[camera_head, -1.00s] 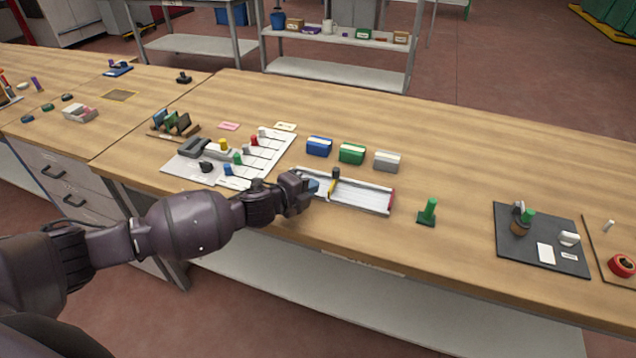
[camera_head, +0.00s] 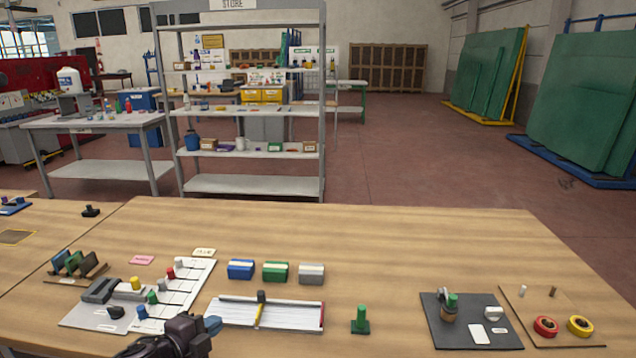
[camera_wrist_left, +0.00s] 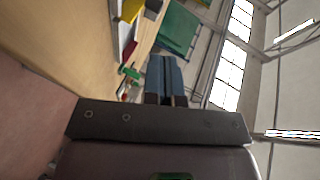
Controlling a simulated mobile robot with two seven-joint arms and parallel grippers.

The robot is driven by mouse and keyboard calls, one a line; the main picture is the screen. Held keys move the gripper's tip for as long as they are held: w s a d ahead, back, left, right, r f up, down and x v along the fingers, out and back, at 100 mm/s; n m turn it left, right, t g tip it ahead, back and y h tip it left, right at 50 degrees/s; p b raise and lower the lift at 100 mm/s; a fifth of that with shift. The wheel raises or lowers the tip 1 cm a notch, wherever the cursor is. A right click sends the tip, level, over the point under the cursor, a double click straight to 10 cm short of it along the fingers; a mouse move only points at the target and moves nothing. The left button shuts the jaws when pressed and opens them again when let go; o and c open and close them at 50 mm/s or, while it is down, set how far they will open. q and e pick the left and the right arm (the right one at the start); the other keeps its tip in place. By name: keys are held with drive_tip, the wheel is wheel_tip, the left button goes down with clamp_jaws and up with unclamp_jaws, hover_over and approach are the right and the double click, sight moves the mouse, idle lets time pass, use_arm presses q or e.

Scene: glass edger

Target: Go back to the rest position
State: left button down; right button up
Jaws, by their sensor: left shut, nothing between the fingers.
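My left gripper (camera_head: 212,324) shows at the bottom of the head view, in front of the bench's near edge region, beside the white tray (camera_head: 285,314). In the left wrist view its two blue fingers (camera_wrist_left: 166,80) are together with nothing between them. The left forearm is mostly below the head picture. My right gripper is not in either view.
The wooden bench (camera_head: 400,240) holds a white board with coloured pegs (camera_head: 180,290), blue, green and grey boxes (camera_head: 275,271), a green peg stand (camera_head: 360,321) and a dark mat (camera_head: 458,335). The bench's back strip is clear. A store shelf (camera_head: 250,185) stands behind.

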use_arm(q)
drive_tip(key=s+a+f+n+y, duration=0.1)
drive_tip(key=s+f+n+y, duration=0.1)
drive_tip(key=s+f+n, duration=0.3)
drive_tip(key=s+a+f+n+g+y, duration=0.1)
drive_tip(key=s+f+n, duration=0.5)
drive_tip(key=s, duration=0.6)
drive_tip(key=s+a+f+n+g+y, duration=0.1)
drive_tip(key=s+f+n+y, duration=0.2)
drive_tip(key=s+f+n, duration=0.2)
drive_tip(key=s+n, duration=0.3)
drive_tip(key=s, duration=0.1)
drive_tip(key=shift+s+a+f, duration=0.15)
drive_tip(key=shift+a, duration=0.2)
